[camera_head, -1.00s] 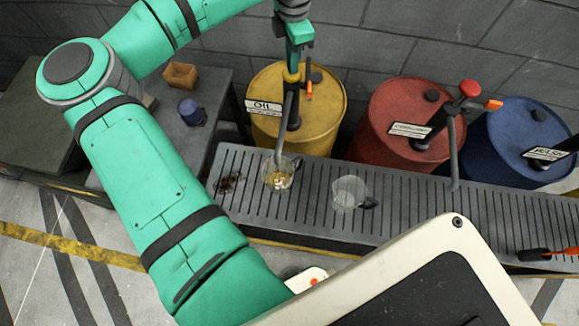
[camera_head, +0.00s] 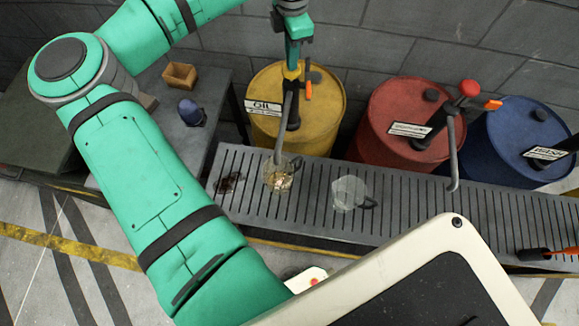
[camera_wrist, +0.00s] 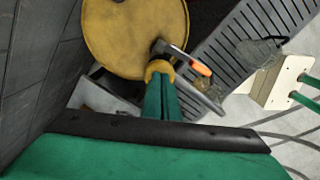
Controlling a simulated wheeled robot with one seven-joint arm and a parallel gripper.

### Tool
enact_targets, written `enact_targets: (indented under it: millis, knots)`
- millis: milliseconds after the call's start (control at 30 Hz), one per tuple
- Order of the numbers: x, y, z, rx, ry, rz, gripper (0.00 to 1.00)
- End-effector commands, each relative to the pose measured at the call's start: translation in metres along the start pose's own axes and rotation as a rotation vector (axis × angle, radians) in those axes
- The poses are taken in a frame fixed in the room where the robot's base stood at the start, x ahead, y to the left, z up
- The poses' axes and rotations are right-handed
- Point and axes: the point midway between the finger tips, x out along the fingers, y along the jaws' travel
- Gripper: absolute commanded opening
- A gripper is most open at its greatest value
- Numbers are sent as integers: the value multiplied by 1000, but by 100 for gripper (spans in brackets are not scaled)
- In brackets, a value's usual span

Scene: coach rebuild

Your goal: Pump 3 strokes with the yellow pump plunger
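The yellow oil drum (camera_head: 322,125) stands behind the bench, with a dark pump and a spout (camera_head: 281,128) on it. My gripper (camera_head: 293,66) is upright over the pump and closed around the yellow plunger knob (camera_head: 291,73). In the wrist view the fingers (camera_wrist: 160,82) meet at the yellow knob (camera_wrist: 160,68), and they partly hide it. The plunger rod below is mostly hidden. A clear jug (camera_head: 279,178) stands under the spout with some amber content.
A second clear jug (camera_head: 347,193), apparently empty, stands to the right on the slatted bench (camera_head: 410,215). A red drum (camera_head: 390,125) with a red-knobbed pump and a blue drum (camera_head: 505,150) stand farther right. A blue item (camera_head: 191,112) and an open box (camera_head: 180,76) are at left.

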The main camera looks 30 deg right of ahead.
Motion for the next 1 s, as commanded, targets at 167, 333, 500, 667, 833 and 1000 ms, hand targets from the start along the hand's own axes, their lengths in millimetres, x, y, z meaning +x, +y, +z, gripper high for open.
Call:
enact_targets:
  millis: [167,333,500,667,833,1000]
  knots:
    - [-8,0,-1,0,3,-1,0]
    - [-18,0,0,0,2,-1,0]
    - [-27,0,0,0,2,0,0]
    - [-35,0,0,0,1,0,0]
    - [-44,0,0,0,1,1,0]
    - [-48,0,0,0,0,1,0]
